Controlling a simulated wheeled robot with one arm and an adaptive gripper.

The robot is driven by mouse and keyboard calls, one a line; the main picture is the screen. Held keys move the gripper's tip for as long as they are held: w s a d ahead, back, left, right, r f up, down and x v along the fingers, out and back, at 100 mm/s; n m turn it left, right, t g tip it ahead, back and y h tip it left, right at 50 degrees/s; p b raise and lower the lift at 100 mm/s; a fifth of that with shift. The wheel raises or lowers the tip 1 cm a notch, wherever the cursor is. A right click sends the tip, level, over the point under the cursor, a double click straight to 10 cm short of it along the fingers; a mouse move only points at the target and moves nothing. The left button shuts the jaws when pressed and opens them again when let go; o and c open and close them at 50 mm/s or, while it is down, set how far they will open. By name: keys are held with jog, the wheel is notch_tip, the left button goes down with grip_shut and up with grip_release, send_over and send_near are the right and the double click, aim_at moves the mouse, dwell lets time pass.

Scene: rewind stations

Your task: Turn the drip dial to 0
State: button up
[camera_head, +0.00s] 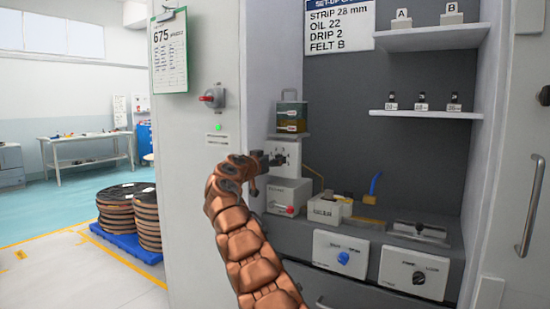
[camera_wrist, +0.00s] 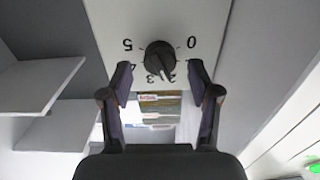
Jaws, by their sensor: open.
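The drip dial (camera_wrist: 160,58) is a round black knob on a white panel (camera_wrist: 110,25), seen upside down in the wrist view. Figures 5, 0, 3 and 2 show around it, and its pale pointer mark lies toward the 2 and 3. My gripper (camera_wrist: 160,74) is open, with one finger on each side of the dial's lower edge in the picture; no contact is visible. In the head view my gripper (camera_head: 268,162) is in front of the white dial box (camera_head: 290,149), under a green and amber oil container (camera_head: 292,116). There the dial is hard to tell from my fingers.
A sign (camera_head: 326,26) reads "DRIP 2" among other settings. A white box with a red knob (camera_head: 290,210) sits below my gripper. A blue knob (camera_head: 343,257) and a black knob (camera_head: 418,277) are on lower front panels. Shelves (camera_head: 425,114) hold small labelled parts. A red-handled switch (camera_head: 212,97) is on the left cabinet.

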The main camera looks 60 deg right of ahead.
jog(key=shift+d, duration=0.65)
jog(key=shift+c, duration=0.2)
jog(key=c, duration=1.1)
jog(key=shift+f, duration=0.1)
